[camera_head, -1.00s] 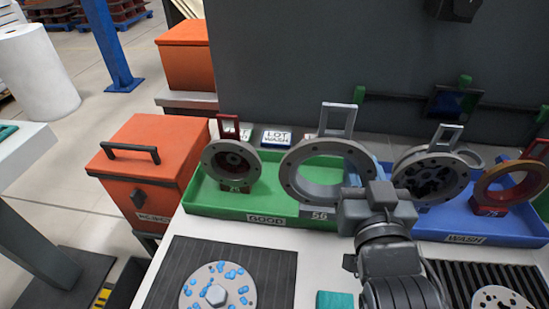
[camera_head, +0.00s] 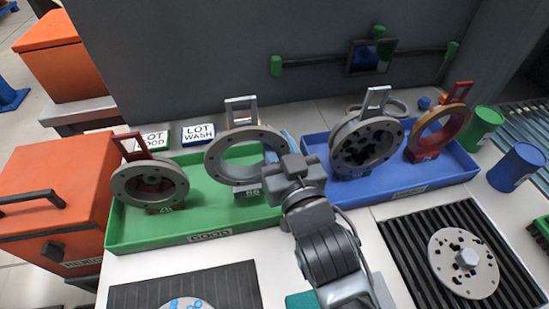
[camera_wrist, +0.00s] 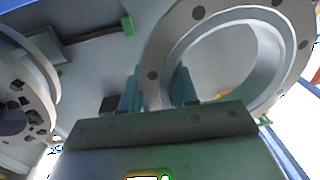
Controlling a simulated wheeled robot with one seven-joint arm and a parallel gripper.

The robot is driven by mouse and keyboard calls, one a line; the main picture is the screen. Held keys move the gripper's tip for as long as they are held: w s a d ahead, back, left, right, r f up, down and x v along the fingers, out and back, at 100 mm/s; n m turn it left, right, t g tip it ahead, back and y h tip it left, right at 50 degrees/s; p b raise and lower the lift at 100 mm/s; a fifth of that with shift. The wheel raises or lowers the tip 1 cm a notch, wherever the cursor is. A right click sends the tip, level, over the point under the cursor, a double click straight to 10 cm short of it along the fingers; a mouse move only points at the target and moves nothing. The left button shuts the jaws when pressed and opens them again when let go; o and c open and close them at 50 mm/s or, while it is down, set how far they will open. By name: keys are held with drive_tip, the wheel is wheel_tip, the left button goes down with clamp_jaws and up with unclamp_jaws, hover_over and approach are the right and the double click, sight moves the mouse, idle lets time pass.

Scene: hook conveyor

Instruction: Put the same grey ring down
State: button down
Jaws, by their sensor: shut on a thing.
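The grey ring (camera_head: 213,160) stands upright, slightly tilted, at the right part of the green GOOD tray (camera_head: 125,240). It has a grey frame handle (camera_head: 241,110) on top and a tag reading 58 (camera_head: 247,190) below. My gripper (camera_head: 283,158) is shut on the ring's right side. In the wrist view the ring's rim (camera_wrist: 153,50) passes between the two bluish fingers of my gripper (camera_wrist: 157,88). I cannot tell whether the ring's base touches the tray floor.
A grey ring with a red handle (camera_head: 125,185) stands left in the green tray. The blue tray (camera_head: 375,195) at the right holds a dark-filled grey ring (camera_head: 340,150) and an orange-red ring (camera_head: 462,125). An orange bin (camera_head: 60,170) is at the left.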

drive_tip(key=shift+f, duration=2)
drive_tip(key=shift+f+b, duration=0.2)
drive_tip(key=shift+b, duration=0.2)
drive_tip(key=c, duration=0.9)
unclamp_jaws()
drive_tip(key=shift+o, duration=0.2)
drive_tip(key=v, duration=0.7)
drive_tip(key=shift+s+r, duration=0.2)
drive_tip(key=shift+s, duration=0.05)
